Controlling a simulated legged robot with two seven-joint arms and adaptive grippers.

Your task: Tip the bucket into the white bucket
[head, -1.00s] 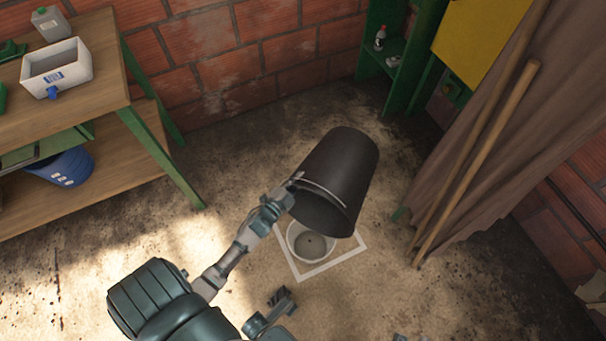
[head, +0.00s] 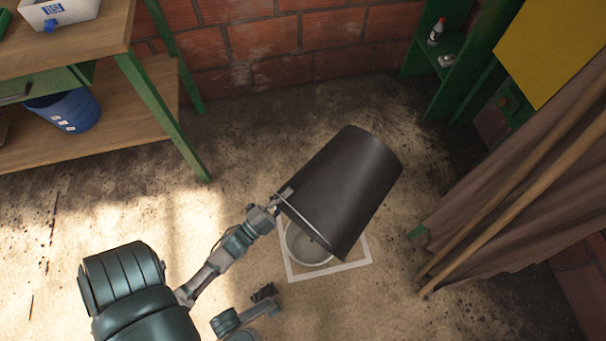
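A dark grey bucket (head: 345,190) is in the middle of the head view, tilted with its mouth facing down and to the lower left. My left gripper (head: 272,205) is at its rim and handle and appears shut there, holding it up. The white bucket (head: 301,248) stands on the floor inside a white square outline (head: 345,268). The dark bucket's lower rim is over it and hides its right part. My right gripper (head: 264,293) is low in the view, left of the white outline, apart from both buckets; its finger opening is too small to tell.
A wooden workbench (head: 90,60) with green legs stands at the upper left, with a blue bucket (head: 66,110) on its lower shelf. A brown curtain (head: 520,190) and wooden poles (head: 500,185) stand at the right. Floor around the white outline is clear.

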